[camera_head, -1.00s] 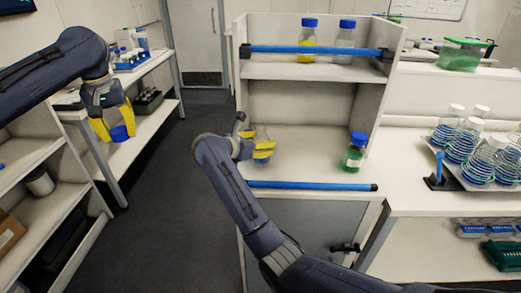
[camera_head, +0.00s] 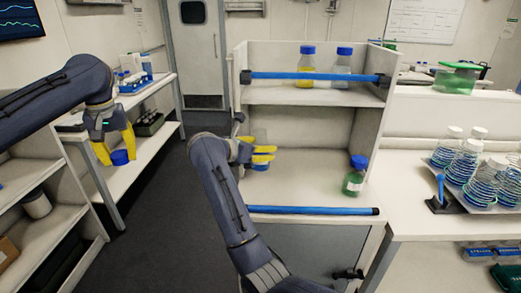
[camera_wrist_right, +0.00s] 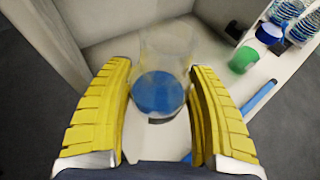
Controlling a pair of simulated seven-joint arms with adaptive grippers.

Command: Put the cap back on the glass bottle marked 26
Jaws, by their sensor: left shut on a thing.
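A small blue cap (camera_head: 120,157) is between the yellow fingers of my left gripper (camera_head: 117,150), which is shut on it and points down in front of the left bench. My right gripper (camera_head: 272,155) is at the left side of the white shelf unit's lower bay.
A blue-capped green bottle (camera_head: 354,177) stands at the lower bay's right. Two blue-capped bottles stand on the upper shelf behind a blue bar (camera_head: 316,77). A lower blue bar (camera_head: 313,210) runs along the front edge. The lower bay's middle is clear.

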